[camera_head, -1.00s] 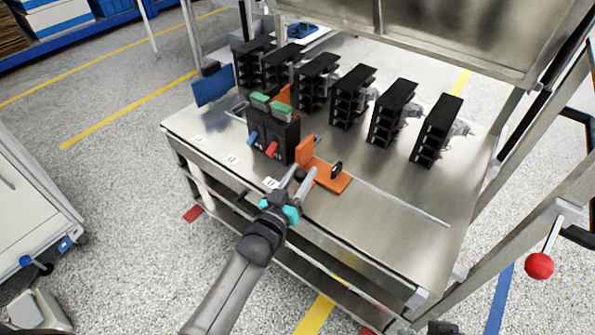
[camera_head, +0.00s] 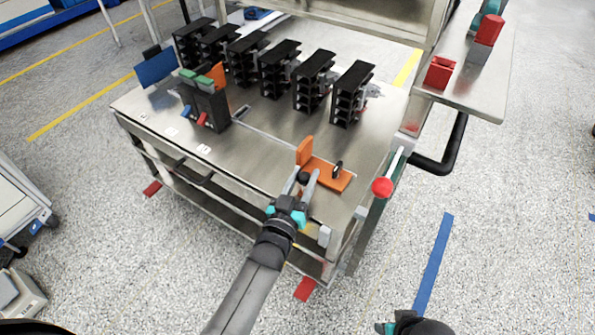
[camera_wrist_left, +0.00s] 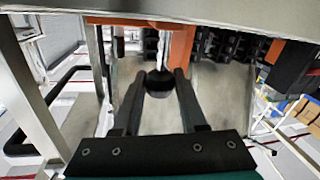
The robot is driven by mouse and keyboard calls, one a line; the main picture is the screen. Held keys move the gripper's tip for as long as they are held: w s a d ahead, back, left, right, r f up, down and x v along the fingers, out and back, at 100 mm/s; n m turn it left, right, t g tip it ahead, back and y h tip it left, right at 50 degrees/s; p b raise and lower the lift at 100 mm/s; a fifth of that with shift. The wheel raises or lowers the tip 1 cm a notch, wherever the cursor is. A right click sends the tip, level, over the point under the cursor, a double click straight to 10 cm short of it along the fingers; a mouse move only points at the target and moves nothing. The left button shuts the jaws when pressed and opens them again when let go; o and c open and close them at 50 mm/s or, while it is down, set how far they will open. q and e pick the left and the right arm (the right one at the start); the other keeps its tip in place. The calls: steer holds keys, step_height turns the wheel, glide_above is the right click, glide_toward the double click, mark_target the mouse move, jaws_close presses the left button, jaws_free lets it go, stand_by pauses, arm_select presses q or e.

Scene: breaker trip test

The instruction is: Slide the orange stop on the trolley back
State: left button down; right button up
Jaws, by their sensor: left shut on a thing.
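The orange stop (camera_head: 325,174), an upright plate on a flat base with a small black part on top, sits at the right end of the slot in the metal trolley top (camera_head: 265,160). A clear gap separates it from the black breakers with green tops (camera_head: 205,104). My left gripper (camera_head: 307,180) is at the stop's front side, shut on its round black knob (camera_wrist_left: 160,82). The orange stop also shows behind the knob in the left wrist view (camera_wrist_left: 181,45). A dark and teal part, seemingly my right gripper (camera_head: 405,325), is cut off at the bottom edge.
A row of black breaker units (camera_head: 280,68) stands along the back of the trolley top. A red ball-ended lever (camera_head: 382,187) stands at the right corner. A side shelf (camera_head: 470,92) holds red boxes. The trolley top between breakers and stop is clear.

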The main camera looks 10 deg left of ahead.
arm_select(q)
steer(key=shift+s+d+f, duration=0.1)
steer(key=shift+s+d, duration=0.1)
steer(key=shift+d, duration=0.2)
arm_select(e)
steer(key=shift+d+f, duration=0.1)
arm_select(q)
steer(key=shift+c, duration=2.3)
jaws_free()
steer(key=shift+d, duration=0.1)
arm_select(e)
steer(key=shift+s, duration=0.1)
arm_select(q)
steer(key=shift+s, duration=0.1)
